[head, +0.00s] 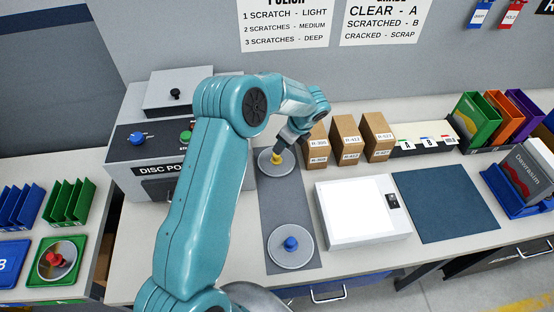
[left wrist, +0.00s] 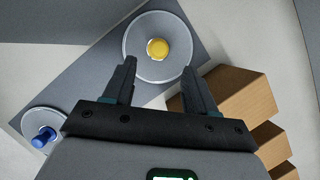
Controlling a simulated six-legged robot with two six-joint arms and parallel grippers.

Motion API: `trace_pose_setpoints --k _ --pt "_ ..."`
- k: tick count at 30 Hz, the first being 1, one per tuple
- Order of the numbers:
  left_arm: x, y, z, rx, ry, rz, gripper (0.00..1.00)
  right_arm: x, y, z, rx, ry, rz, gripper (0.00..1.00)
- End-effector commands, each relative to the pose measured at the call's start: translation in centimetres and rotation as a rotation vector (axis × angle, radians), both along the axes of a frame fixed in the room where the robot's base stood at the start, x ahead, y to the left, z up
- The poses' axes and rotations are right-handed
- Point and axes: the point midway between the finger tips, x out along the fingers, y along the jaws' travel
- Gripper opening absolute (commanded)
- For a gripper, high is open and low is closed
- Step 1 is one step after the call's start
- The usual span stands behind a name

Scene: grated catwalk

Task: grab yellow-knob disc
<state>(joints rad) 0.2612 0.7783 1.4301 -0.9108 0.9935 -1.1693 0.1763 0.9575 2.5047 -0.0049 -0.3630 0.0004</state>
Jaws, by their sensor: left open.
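The yellow-knob disc (head: 266,166) lies flat at the far end of a dark grey mat (head: 288,205) on the bench. Its yellow knob also shows in the left wrist view (left wrist: 157,49), ahead of and between the two fingertips. My left gripper (head: 281,150) is open and empty, with its fingers close to the knob in the head view. In the left wrist view the fingers (left wrist: 158,75) reach over the near part of the disc, with a clear gap between them. My right gripper does not show.
A blue-knob disc (head: 291,248) lies at the near end of the mat. Brown boxes (head: 346,138) stand just right of the yellow-knob disc. A disc polisher (head: 150,150) stands left, a white light panel (head: 361,212) right. A red-knob disc (head: 56,260) sits in a green tray.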

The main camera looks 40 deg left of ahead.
Motion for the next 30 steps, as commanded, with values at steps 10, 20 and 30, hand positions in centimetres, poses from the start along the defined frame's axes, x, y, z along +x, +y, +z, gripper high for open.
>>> trace_pose_setpoints --k 10,20,30 --pt "0.0 1.2 -3.0 0.001 0.002 0.002 0.57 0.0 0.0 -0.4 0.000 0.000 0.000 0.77" --pt "-0.1 2.7 -7.0 0.000 -0.002 0.001 0.57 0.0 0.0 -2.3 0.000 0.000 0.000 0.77" --pt "-0.1 2.7 -6.9 0.000 -0.002 0.001 0.01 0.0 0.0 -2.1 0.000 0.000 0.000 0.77"
